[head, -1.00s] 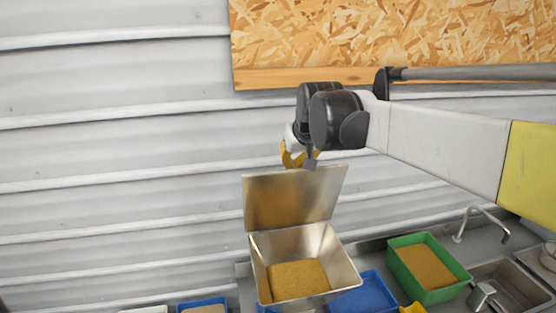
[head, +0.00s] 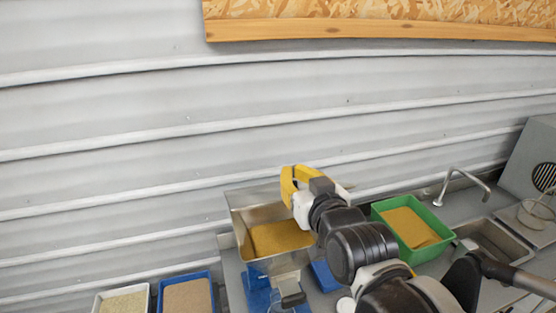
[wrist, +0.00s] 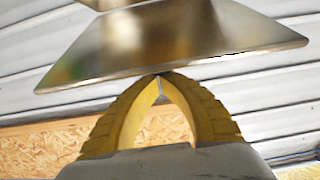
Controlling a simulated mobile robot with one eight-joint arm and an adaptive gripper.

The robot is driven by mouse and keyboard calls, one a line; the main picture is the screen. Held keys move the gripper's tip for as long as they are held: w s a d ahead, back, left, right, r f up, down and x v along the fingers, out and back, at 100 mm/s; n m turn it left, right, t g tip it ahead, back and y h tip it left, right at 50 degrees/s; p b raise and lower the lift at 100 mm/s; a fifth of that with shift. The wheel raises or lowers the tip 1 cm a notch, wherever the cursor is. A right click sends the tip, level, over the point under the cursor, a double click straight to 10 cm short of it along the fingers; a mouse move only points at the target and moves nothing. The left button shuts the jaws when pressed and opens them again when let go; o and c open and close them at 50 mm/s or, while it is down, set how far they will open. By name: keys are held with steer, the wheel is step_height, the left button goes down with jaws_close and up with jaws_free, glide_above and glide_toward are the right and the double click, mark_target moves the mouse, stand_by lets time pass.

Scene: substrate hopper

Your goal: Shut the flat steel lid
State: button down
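The flat steel lid (head: 252,196) stands raised at the back of the steel hopper (head: 238,228), its right part hidden behind my gripper. The hopper is open, with yellow-brown substrate (head: 278,237) showing inside. My gripper (head: 287,184) has yellow fingers and is over the hopper's right side, in front of the lid. In the wrist view the lid (wrist: 185,45) fills the upper middle, its near edge just beyond the fingertips. The fingertips (wrist: 160,78) meet with nothing between them. I cannot tell whether they touch the lid.
A green bin (head: 378,213) of substrate stands right of the hopper, beside a sink and tap (head: 470,180). A blue tray (head: 327,276) is partly hidden by my arm. Blue (head: 211,285) and white (head: 148,299) trays stand at lower left. A corrugated wall (head: 120,140) is behind.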

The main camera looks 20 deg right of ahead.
steer(key=shift+s+f+t+b, duration=0.8)
steer(key=shift+f+b, duration=0.9)
steer(key=shift+b, duration=0.4)
steer(key=shift+s+f+t+b, duration=0.65)
steer(key=shift+s+f+b, duration=0.2)
steer(key=shift+f+b, duration=1.05)
steer(key=shift+s+f+t+b, duration=0.8)
steer(key=shift+f+b, duration=0.75)
steer(key=shift+b, duration=0.7)
steer(key=shift+s+f, duration=0.1)
steer(key=shift+f, duration=0.05)
